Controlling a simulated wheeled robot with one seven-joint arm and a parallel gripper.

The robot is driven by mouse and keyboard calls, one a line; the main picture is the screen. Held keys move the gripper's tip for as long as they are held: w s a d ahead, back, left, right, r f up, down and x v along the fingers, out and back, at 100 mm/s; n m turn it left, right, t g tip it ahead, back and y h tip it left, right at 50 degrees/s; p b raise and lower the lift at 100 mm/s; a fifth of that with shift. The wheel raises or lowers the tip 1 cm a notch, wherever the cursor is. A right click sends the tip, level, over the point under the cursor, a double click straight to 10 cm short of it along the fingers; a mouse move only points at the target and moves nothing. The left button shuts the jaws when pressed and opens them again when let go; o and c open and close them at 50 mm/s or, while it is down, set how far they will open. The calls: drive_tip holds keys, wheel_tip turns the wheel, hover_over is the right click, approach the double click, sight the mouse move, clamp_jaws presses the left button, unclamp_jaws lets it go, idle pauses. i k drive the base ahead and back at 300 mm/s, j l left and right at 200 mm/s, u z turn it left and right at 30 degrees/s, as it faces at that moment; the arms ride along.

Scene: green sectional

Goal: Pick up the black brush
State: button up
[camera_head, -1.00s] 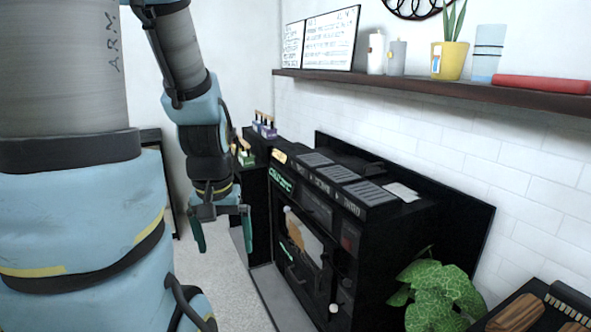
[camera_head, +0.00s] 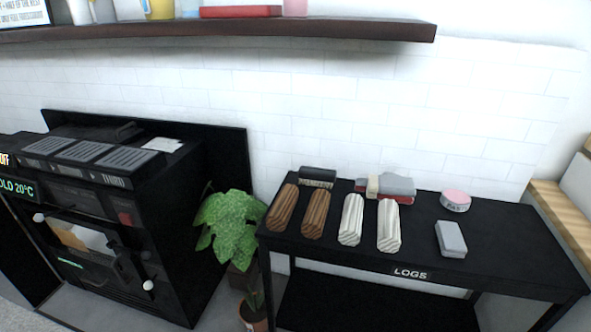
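A small black block with a pale, bristle-like lower edge, which looks like the black brush (camera_head: 318,175), lies at the back left of the black table (camera_head: 480,222) labelled LOGS. It sits behind the brown ridged logs and against the wall side. Its lower part is partly hidden by the logs. My gripper and arm are out of view now.
Two brown logs (camera_head: 283,208) and two whitish logs (camera_head: 351,220) lie in front. A red and grey item (camera_head: 397,188), a pink-topped round tin (camera_head: 455,200) and a grey block (camera_head: 450,239) share the table. A potted plant (camera_head: 228,228) and black oven (camera_head: 165,235) stand left.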

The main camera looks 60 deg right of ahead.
sight(309, 175)
drive_tip(key=k+l+z, duration=0.45)
drive_tip(key=l, duration=0.2)
drive_tip(key=l+z, duration=0.1)
drive_tip(key=z, duration=0.3)
drive_tip(key=i+z, duration=0.1)
drive_tip(key=z, duration=0.25)
drive_tip(key=i+l+z, duration=0.1)
drive_tip(key=z, duration=0.7)
drive_tip(key=i, duration=0.2)
